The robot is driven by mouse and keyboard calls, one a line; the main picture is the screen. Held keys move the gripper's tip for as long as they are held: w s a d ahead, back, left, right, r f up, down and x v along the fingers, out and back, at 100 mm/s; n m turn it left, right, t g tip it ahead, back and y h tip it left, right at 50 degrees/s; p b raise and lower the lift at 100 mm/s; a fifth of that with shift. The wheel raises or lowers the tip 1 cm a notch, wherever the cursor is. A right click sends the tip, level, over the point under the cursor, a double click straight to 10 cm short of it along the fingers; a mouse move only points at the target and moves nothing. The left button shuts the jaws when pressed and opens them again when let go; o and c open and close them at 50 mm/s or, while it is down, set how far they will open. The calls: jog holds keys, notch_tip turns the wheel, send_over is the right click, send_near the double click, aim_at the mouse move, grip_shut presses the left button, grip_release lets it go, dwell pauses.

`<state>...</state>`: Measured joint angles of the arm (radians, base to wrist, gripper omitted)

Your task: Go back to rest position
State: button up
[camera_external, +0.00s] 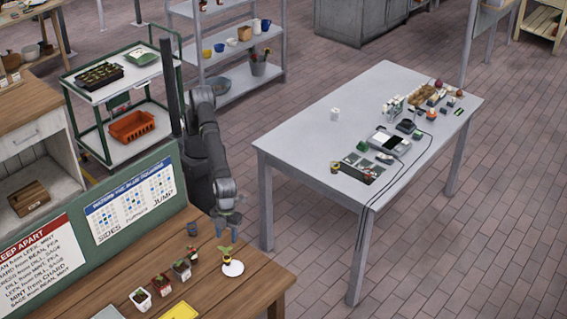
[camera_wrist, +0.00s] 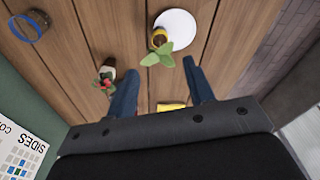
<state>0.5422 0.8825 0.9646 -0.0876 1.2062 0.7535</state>
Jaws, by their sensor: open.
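My gripper (camera_external: 228,222) is above the wooden table (camera_external: 215,275), near its far right corner. In the wrist view my gripper (camera_wrist: 160,92) has its two blue-grey fingers spread apart, with nothing held between them. The gripper looks apart from the plant.
Several potted plants, including a dark pot (camera_external: 182,269) and a white pot (camera_external: 141,299), line the table. A yellow item (camera_external: 180,311) lies at the front. A green board (camera_external: 110,170) with printed sheets stands along the table's back. A grey table (camera_external: 300,130) with small items stands apart.

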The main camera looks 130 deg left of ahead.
aim_at(227, 257)
jog(key=f, duration=0.4)
jog(key=d+f, duration=0.1)
jog(key=f, duration=0.7)
jog(key=shift+w+d, duration=0.15)
jog(key=shift+w, duration=0.05)
notch_tip(227, 257, up, 2)
jog(key=shift+r, duration=1)
